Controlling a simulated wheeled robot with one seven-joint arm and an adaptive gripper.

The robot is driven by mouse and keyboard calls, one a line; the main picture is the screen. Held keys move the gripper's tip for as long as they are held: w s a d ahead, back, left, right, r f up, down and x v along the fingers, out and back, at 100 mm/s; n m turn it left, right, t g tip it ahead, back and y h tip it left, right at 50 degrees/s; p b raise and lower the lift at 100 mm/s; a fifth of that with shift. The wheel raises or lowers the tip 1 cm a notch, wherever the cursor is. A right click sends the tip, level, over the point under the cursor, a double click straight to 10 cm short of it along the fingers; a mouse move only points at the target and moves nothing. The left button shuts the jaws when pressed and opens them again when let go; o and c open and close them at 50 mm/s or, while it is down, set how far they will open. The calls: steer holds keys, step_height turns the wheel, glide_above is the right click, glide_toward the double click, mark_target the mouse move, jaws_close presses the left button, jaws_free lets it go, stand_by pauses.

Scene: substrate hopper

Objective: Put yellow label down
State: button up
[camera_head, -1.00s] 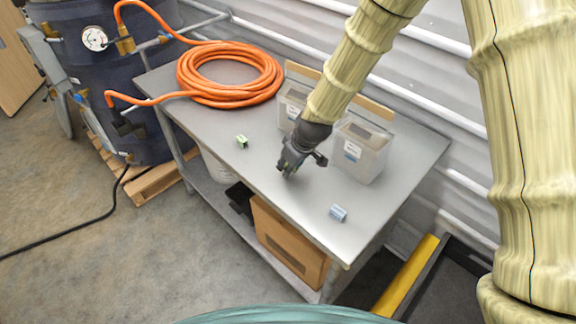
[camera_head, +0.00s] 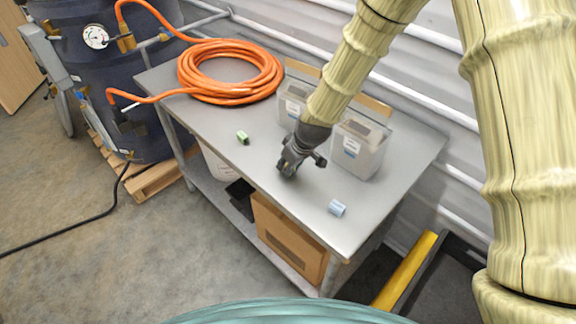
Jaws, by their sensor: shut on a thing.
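My gripper (camera_head: 287,171) is low over the middle of the grey table (camera_head: 235,150), in front of the two clear bins. Its dark fingers are closed together. No yellow label can be made out; whatever the fingers hold is hidden by them. A small green label or block (camera_head: 242,137) lies on the table to the left of my gripper. A small light-blue label or block (camera_head: 336,208) lies to the right, near the table's front edge.
Clear bins stand behind my gripper, one on the left (camera_head: 289,107) and one on the right (camera_head: 352,158). A coiled orange hose (camera_head: 230,93) covers the table's back left. A dark drum (camera_head: 130,90) stands left of the table. Bare tabletop lies around my gripper.

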steer(key=o, duration=0.8)
steer(key=shift+s+f, duration=0.3)
steer(key=shift+f, duration=0.25)
steer(key=shift+c, duration=0.2)
steer(key=shift+o, duration=0.2)
steer(key=shift+w+f, duration=0.2)
steer(key=shift+f, duration=0.05)
steer(key=shift+s+d+r, duration=0.1)
steer(key=shift+r, duration=0.1)
steer(key=shift+w+r+p, duration=0.2)
steer(key=shift+r+p, duration=0.1)
steer(key=shift+r, duration=0.55)
steer(key=b+v, duration=0.3)
steer(key=v, duration=0.8)
steer(key=shift+r, duration=0.4)
